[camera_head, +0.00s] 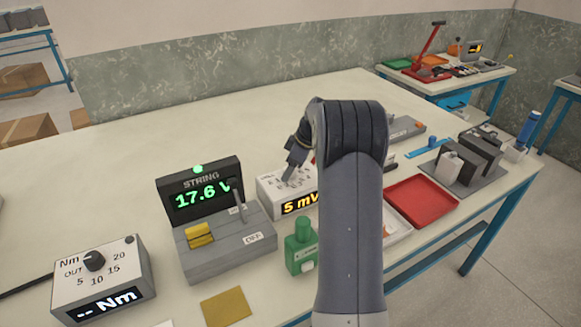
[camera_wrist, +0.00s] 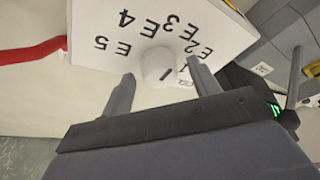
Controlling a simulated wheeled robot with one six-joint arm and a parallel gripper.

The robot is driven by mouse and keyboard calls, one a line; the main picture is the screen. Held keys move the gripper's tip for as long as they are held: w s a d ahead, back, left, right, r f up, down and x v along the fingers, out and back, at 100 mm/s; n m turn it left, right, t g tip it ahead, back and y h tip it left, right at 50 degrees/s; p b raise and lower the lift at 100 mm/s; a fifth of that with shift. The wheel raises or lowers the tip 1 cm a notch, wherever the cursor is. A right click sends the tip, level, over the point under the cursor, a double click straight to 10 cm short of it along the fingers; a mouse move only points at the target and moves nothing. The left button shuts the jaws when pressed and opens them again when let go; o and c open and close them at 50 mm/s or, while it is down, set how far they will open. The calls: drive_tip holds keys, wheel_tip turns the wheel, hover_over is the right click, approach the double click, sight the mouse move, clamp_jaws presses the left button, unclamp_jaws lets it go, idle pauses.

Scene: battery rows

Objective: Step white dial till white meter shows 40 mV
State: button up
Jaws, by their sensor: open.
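The white meter (camera_head: 268,200) is a low white box whose amber display (camera_head: 300,203) reads "5 mV"; my arm covers its right part. In the wrist view, its white face (camera_wrist: 190,25) shows upside-down labels, among them E2, E3, E4 and E5. The round white dial (camera_wrist: 155,60) on that face has a short dark mark on its edge. My gripper (camera_head: 288,180) is over the meter's top, pointing down. In the wrist view, its open fingers lie on either side of the dial, and I see no contact. The dial is hidden in the head view.
A STRING meter (camera_head: 198,190) reading 17.6 V and a grey switch box (camera_head: 230,250) with a lever stand left of the meter. A green bottle-like object (camera_head: 301,250) is in front. A red tray (camera_head: 422,200) lies right of my arm. The Nm box (camera_head: 100,280) is front left.

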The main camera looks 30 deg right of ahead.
drive_tip(key=shift+a+f, duration=0.1)
drive_tip(key=shift+c, duration=0.2)
drive_tip(key=c, duration=0.9)
drive_tip(key=shift+c, duration=0.2)
drive_tip(key=shift+m, duration=0.3)
drive_tip(key=m+t+h+b, duration=0.1)
drive_tip(key=m+b, duration=0.1)
drive_tip(key=m, duration=0.1)
drive_tip(key=m+h, duration=0.1)
drive_tip(key=m, duration=0.4)
drive_tip(key=shift+a+t+h, duration=0.15)
drive_tip(key=shift+t+h, duration=0.15)
drive_tip(key=shift+h, duration=0.1)
drive_tip(key=o, duration=1)
